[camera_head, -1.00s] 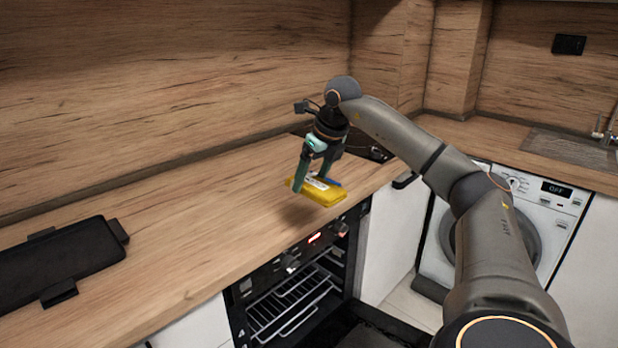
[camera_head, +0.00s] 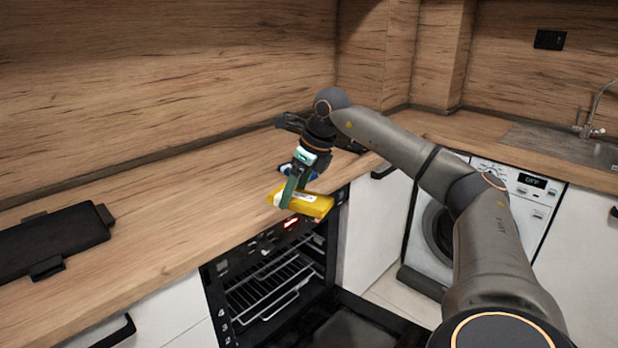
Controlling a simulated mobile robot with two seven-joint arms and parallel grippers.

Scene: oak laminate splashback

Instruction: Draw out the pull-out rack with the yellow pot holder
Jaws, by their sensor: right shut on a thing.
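The yellow pot holder (camera_head: 312,205) is in my right gripper (camera_head: 289,190), which is shut on it. It is held near the counter's front edge, above the front of the oven, and hides part of the control panel. The pull-out rack (camera_head: 262,286) is a dark wire rack inside the open oven (camera_head: 222,307), below and left of the gripper. The pot holder and the rack are apart. My left gripper does not show.
The oven door (camera_head: 352,328) is folded down in front. A black griddle (camera_head: 52,240) lies on the wooden counter (camera_head: 160,230) at left. A washing machine (camera_head: 520,207) and a sink (camera_head: 575,148) are at right.

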